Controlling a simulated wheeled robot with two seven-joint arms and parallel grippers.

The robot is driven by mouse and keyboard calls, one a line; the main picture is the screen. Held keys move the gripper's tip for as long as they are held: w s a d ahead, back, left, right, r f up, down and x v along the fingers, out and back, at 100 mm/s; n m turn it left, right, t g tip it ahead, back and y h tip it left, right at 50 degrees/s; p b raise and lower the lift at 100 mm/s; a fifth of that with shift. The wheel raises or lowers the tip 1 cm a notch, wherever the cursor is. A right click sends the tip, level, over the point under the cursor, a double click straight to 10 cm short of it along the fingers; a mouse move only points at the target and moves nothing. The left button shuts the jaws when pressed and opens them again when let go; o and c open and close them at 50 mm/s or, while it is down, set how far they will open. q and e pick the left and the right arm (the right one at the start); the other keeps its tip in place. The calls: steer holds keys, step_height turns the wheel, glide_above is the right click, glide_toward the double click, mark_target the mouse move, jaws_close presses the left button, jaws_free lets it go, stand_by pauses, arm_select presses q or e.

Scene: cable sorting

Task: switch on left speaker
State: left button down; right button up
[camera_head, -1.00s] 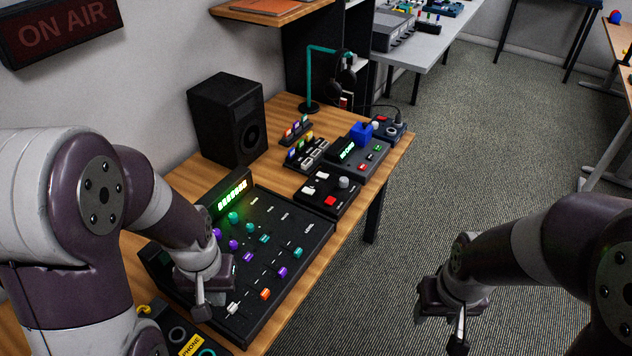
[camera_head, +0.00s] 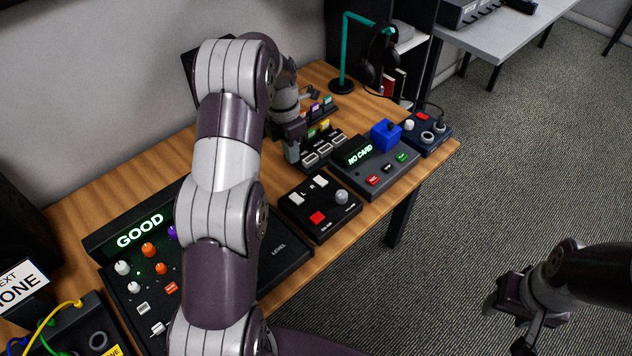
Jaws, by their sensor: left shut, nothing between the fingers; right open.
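A black speaker (camera_head: 190,64) stands at the back by the wall, mostly hidden behind my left arm. A dark box shape (camera_head: 18,225) at the left edge may be another speaker; it is cut off and no switch on it can be made out. My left gripper (camera_head: 291,155) is shut and empty, pointing down beside the black switch panel with white rockers (camera_head: 322,150), to the right of the half-hidden speaker. I cannot tell whether it touches the panel. My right gripper (camera_head: 518,322) is open and empty, over the floor off the desk's right side.
The mixer (camera_head: 100,250) shows GOOD. The black button box (camera_head: 330,215), NO CARD unit (camera_head: 375,165), blue box (camera_head: 425,135) and headphone stand (camera_head: 346,60) crowd the desk. A sign (camera_head: 22,282) and cabled phone panel (camera_head: 80,330) lie front left. Bare wood shows at the left back.

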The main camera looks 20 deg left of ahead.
arm_select(q)
steer(key=shift+s+n, duration=0.2)
steer(key=shift+n, duration=0.6)
steer(key=b, duration=0.1)
glide_toward(299, 200)
steer(key=f, duration=0.4)
steer(key=d+f, duration=0.1)
steer(key=f, duration=0.1)
steer(key=shift+f, duration=0.35)
steer(key=shift+s, duration=0.1)
